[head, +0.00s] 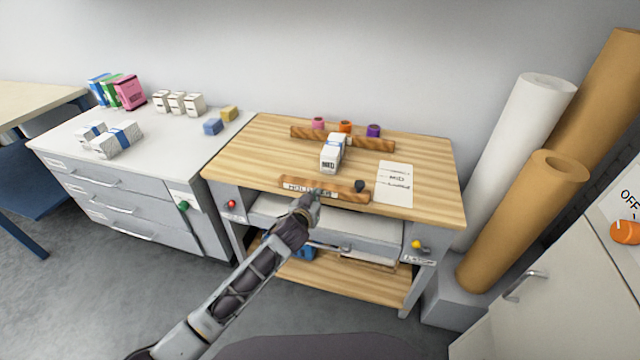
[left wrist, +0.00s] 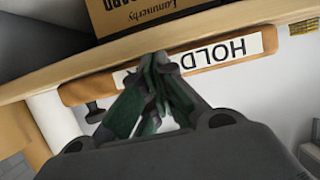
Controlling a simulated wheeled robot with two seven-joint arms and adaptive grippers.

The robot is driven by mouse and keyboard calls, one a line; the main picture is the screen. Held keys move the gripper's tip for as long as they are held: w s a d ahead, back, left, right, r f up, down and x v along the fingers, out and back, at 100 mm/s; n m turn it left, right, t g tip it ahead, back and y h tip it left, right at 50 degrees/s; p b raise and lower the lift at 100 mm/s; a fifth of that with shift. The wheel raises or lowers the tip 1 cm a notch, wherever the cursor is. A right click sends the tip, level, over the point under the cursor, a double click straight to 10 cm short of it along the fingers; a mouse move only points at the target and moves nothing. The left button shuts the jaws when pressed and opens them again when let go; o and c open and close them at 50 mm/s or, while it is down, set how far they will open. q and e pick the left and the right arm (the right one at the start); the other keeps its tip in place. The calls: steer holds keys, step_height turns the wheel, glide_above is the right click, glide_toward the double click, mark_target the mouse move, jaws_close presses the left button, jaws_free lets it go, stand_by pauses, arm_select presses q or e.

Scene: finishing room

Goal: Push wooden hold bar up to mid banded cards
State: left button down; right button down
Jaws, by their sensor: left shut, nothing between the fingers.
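The wooden hold bar (head: 340,194) lies along the front edge of the workbench top, with a white label and a black knob near its right end. In the left wrist view the bar (left wrist: 268,41) appears upside down, its label reading HOLD. The mid banded cards (head: 331,158), a white stack with a blue band, stand behind the bar with a clear gap between. My left gripper (head: 314,196) is shut and empty at the bar's front side; its fingertips (left wrist: 155,62) overlap the label. I cannot tell whether they touch. My right gripper is not in view.
A second wooden bar (head: 377,144) lies at the back, with pink, orange and purple pieces (head: 373,130) behind it. A printed sheet (head: 394,184) lies right of the cards. Banded stacks (head: 117,140) sit on the left cabinet. Large rolls (head: 520,220) stand at right.

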mark_target(319, 186)
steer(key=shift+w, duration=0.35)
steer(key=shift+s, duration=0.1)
arm_select(q)
steer(key=shift+w, duration=0.1)
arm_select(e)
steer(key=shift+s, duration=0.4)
arm_select(q)
steer(key=shift+w, duration=0.1)
steer(key=shift+w+d, duration=0.1)
steer(key=shift+w, duration=0.2)
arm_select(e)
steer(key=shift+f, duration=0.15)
